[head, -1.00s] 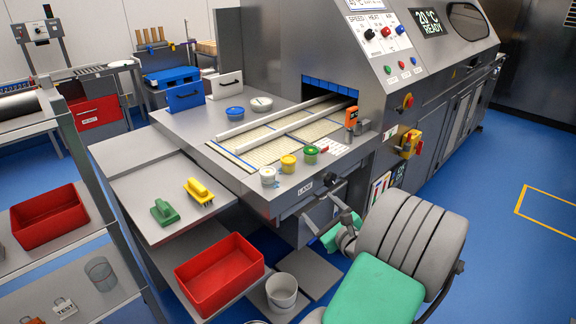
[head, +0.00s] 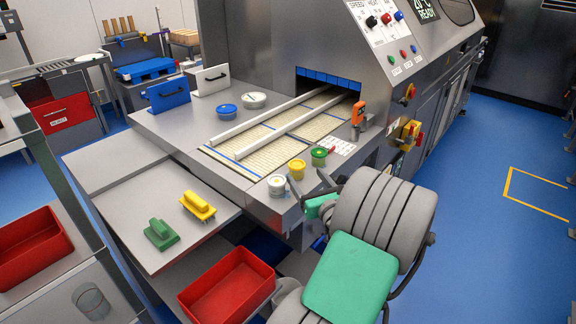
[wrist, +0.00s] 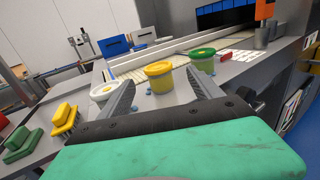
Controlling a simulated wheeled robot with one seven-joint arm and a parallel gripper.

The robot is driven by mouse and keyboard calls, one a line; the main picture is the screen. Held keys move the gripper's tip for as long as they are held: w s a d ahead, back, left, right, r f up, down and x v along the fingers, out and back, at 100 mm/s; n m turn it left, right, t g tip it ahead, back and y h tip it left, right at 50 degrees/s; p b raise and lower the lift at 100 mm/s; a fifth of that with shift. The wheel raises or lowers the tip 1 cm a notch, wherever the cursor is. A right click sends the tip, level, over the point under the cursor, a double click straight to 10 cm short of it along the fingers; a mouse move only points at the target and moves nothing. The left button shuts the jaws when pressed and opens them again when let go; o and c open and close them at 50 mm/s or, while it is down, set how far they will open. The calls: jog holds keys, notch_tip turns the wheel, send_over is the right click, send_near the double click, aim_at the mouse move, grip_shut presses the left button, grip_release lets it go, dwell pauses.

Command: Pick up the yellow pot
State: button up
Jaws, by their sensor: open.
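The yellow pot (head: 297,169) stands upright on the grey machine table near its front edge, between a white pot (head: 277,185) on the left and a green-lidded pot (head: 319,156) on the right. My gripper (head: 309,194) is open and empty, just in front of the pots in the head view. In the wrist view, the yellow pot (wrist: 159,77) shows beyond and between the two spread fingers (wrist: 163,92), not touched by them. The white pot (wrist: 103,91) is partly hidden behind the left finger. The green-lidded pot (wrist: 202,60) stands near the right finger.
Two white rails (head: 275,122) run into the machine opening behind the pots. An orange device (head: 358,113) stands to the right. Yellow (head: 198,206) and green (head: 161,234) handled brushes lie on the left shelf. A red tub (head: 228,287) sits below.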

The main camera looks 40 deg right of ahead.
aim_at(300, 169)
jog(key=x, duration=0.2)
jog(key=p+x, duration=0.1)
jog(key=x, duration=0.3)
jog(key=shift+w+r, duration=0.3)
jog(key=shift+w, duration=0.2)
jog(key=shift+w+d, duration=0.15)
jog(key=shift+w, duration=0.15)
jog(key=shift+c, duration=0.5)
jog(key=c, duration=1.4)
